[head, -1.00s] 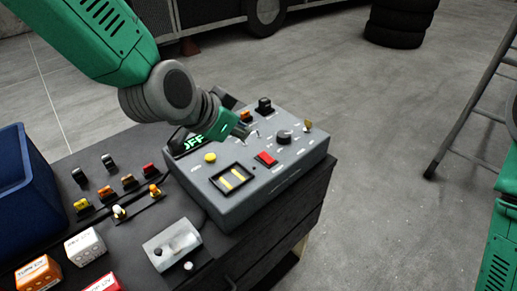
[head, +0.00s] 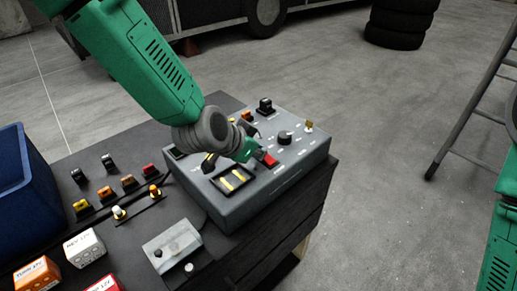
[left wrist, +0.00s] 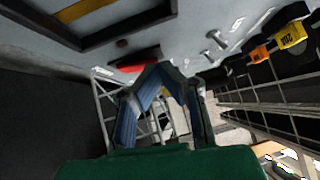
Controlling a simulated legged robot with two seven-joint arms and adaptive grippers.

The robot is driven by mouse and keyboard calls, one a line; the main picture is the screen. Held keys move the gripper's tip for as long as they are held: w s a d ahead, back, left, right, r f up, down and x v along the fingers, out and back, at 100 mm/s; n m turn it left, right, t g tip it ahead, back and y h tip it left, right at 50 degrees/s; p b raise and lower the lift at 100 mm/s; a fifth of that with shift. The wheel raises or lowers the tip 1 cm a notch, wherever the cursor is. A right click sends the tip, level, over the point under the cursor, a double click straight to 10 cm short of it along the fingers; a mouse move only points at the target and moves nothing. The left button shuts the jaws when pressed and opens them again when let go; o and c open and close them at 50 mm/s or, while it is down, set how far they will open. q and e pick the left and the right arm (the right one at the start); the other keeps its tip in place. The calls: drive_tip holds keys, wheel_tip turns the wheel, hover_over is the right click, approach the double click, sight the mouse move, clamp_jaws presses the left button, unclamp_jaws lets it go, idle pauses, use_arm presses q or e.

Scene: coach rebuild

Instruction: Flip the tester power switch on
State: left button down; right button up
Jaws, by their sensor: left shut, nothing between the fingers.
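The tester is a grey box (head: 240,205) on the dark bench. Its red rocker switch (head: 270,160) is on the top face, and also shows as a red patch in the left wrist view (left wrist: 138,63). My left gripper (head: 257,157) is shut and empty, with its tips right beside the red switch. In the left wrist view the closed fingers (left wrist: 163,70) are just next to the red switch; I cannot tell whether they touch it. The tester's display is mostly hidden behind my left wrist. My right gripper is out of view; only part of that arm shows.
The tester top also bears a black knob (head: 284,138), a yellow-barred window (head: 232,180) and small toggles. A blue bin (head: 25,200), small boxes (head: 85,246) and connectors lie to the left on the bench. A ladder (head: 470,110) and tyres (head: 398,25) stand beyond on open floor.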

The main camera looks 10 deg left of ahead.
use_arm(q)
drive_tip(key=shift+f, duration=0.1)
drive_tip(key=shift+w+f, duration=0.1)
drive_tip(key=shift+f, duration=0.15)
drive_tip(key=shift+s+d+r+p, duration=0.35)
drive_tip(key=shift+s+d, duration=0.05)
drive_tip(key=shift+d+r, duration=0.1)
drive_tip(key=shift+d, duration=0.05)
idle(0.3)
